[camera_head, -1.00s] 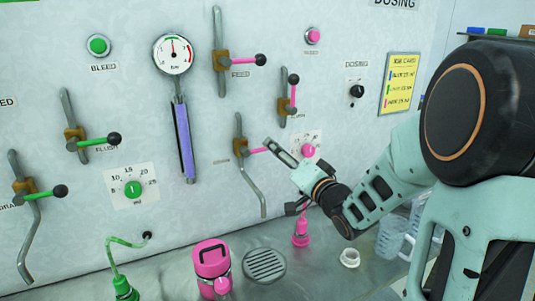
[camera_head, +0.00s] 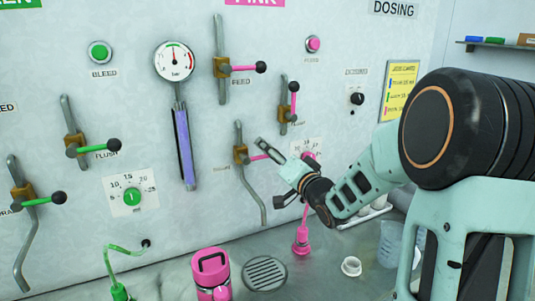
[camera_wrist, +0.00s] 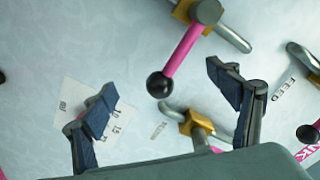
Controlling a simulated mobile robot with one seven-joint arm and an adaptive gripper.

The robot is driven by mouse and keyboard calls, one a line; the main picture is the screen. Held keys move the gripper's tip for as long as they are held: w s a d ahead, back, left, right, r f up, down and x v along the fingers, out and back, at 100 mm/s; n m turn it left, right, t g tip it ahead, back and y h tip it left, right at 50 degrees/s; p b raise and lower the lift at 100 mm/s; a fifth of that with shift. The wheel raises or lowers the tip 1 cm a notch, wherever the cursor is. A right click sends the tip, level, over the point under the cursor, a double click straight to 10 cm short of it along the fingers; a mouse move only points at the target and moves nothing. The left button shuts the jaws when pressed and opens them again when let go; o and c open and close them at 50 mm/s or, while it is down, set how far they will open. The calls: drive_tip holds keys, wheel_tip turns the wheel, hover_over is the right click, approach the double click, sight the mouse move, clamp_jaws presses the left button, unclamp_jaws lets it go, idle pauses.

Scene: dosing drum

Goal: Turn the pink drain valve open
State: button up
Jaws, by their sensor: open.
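The pink drain valve (camera_head: 241,154) is on the wall, with a brass body, a grey pipe and a pink lever pointing right. Its lever end is hidden behind my gripper in the head view. In the wrist view the pink lever (camera_wrist: 182,50) runs down from its brass body to a black ball knob (camera_wrist: 160,84). My gripper (camera_head: 272,172) is open, in front of the lever end. In the wrist view its fingers (camera_wrist: 160,92) are spread, one on each side of the knob, with visible gaps. Contact with the knob is not visible.
The pink flush valve (camera_head: 286,115) and pink dial (camera_head: 308,158) are close to my gripper. The pink feed valve (camera_head: 222,66) is higher up. Below stand a pink container (camera_head: 211,275), a pink bottle (camera_head: 301,240) and a round drain grate (camera_head: 265,273).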

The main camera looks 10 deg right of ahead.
drive_tip(key=shift+r, duration=0.1)
drive_tip(key=shift+s+a+r, duration=0.15)
drive_tip(key=shift+a+r, duration=0.15)
drive_tip(key=shift+a, duration=0.1)
drive_tip(key=shift+a+r+p, duration=0.15)
drive_tip(key=shift+r+p, duration=0.9)
drive_tip(key=shift+r, duration=0.15)
drive_tip(key=shift+r, duration=0.1)
